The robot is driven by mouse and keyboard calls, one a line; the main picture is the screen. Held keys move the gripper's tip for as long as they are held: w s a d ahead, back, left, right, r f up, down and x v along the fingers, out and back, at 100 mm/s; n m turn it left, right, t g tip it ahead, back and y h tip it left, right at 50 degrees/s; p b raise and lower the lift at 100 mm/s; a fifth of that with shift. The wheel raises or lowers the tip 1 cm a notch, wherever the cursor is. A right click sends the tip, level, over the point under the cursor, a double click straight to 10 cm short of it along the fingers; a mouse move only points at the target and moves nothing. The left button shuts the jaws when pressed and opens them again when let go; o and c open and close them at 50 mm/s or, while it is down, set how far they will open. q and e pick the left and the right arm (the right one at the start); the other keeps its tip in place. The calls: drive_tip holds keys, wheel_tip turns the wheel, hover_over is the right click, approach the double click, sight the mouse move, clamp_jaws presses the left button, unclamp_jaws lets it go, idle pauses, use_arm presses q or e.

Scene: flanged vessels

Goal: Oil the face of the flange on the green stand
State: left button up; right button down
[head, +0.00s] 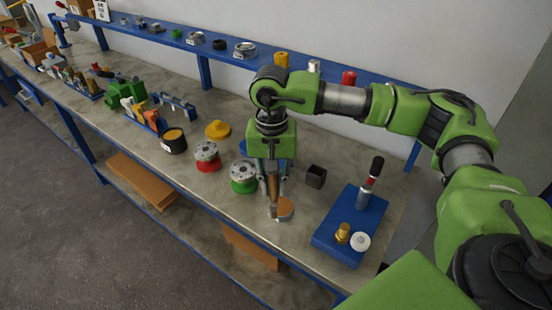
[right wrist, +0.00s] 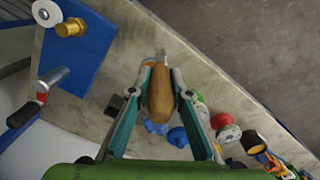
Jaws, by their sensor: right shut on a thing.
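The green stand (head: 243,186) carries a grey flange (head: 243,169) with holes in its upward face. It stands on the bench just left of my right gripper (head: 273,185). In the right wrist view the green stand (right wrist: 203,112) is partly hidden behind a finger. My right gripper (right wrist: 160,70) is shut on a brown wooden handle (right wrist: 160,97), with a grey metal part at its far end. My left gripper is not in view.
A red stand (head: 207,163) with a grey flange is left of the green one. A black pot (head: 174,142) with yellow-orange on top, a yellow part (head: 218,130) and a black box (head: 316,177) stand nearby. A blue plate (head: 335,243) with fittings lies right. The front bench is bare.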

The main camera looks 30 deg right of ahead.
drive_tip(key=w+d+m, duration=0.3)
drive_tip(key=w+d, duration=0.2)
use_arm(q)
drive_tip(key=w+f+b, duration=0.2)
drive_tip(key=shift+b, duration=0.35)
use_arm(e)
drive_tip(key=f, duration=0.5)
drive_tip(key=shift+s+d+f, duration=0.1)
drive_tip(key=shift+d+f, duration=0.05)
drive_tip(key=shift+d, duration=0.15)
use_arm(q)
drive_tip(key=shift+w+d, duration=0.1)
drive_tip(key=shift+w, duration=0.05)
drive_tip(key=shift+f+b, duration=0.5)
use_arm(e)
drive_tip(key=shift+f, duration=0.5)
idle(0.8)
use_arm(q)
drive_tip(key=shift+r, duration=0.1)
use_arm(e)
drive_tip(key=shift+r, duration=0.1)
